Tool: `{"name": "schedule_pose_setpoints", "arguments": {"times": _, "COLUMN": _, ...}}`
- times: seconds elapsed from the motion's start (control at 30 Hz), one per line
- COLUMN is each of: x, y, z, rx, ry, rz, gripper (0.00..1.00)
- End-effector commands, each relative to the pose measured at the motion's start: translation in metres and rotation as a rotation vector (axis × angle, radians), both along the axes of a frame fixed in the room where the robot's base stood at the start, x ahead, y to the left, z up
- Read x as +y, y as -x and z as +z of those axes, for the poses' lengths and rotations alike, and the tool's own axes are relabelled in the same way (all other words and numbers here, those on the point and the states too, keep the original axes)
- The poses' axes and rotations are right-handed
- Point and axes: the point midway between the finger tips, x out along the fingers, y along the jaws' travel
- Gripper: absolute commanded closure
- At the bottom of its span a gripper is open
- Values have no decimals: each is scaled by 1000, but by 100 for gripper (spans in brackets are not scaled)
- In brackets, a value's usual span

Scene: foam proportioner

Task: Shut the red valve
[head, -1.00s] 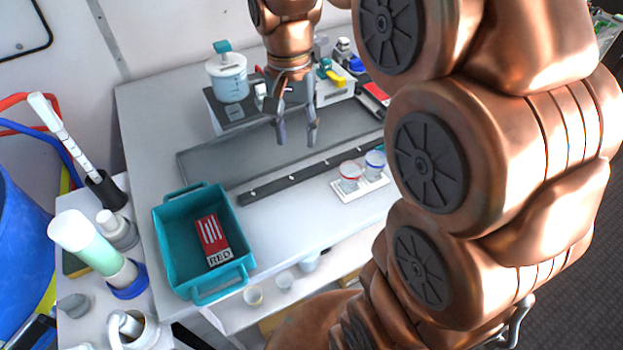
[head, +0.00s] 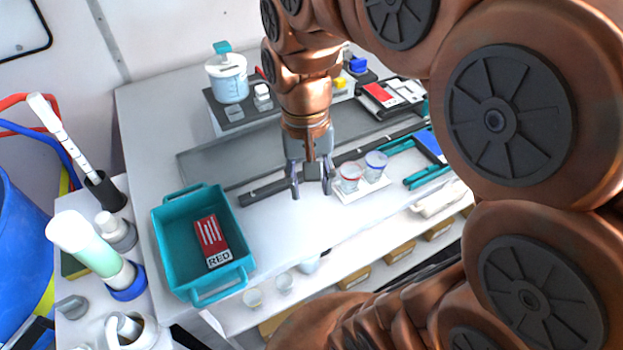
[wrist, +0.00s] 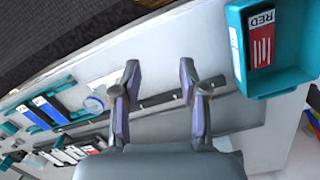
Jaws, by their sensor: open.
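I cannot make out the red valve clearly. A small red bit (head: 261,72) shows behind my arm in the head view, too hidden to tell whether it is the valve. A yellow handle (head: 340,82) and a blue one (head: 357,65) show on the equipment to the right of my arm. My gripper (head: 311,190) is open and empty above the front of the bench, just left of the red-rimmed cup (head: 348,177). In the wrist view my gripper (wrist: 158,68) has its fingers apart with nothing between them.
A teal tray (head: 158,240) holds a red card labelled RED (head: 211,240); the tray also shows in the wrist view (wrist: 236,50). A blue-rimmed cup (head: 376,165) stands beside the red-rimmed one. A white lidded pot (head: 228,80) stands at the back. A dark rail (head: 262,190) crosses the bench.

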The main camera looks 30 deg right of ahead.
Motion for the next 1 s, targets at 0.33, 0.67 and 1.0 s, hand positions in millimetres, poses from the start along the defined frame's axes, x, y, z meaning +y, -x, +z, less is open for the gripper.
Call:
{"name": "schedule_pose_setpoints", "arguments": {"times": 0.33, "x": -3, "y": -23, "z": 10, "rx": -6, "ry": 3, "rz": -32, "gripper": 57}}
{"name": "schedule_pose_setpoints", "arguments": {"times": 0.67, "x": -24, "y": -117, "z": 49, "rx": -40, "ry": 13, "rz": -183, "gripper": 57}}
{"name": "schedule_pose_setpoints", "arguments": {"times": 1.0, "x": -56, "y": -208, "z": 73, "rx": -71, "ry": 24, "rz": -363, "gripper": 57}}
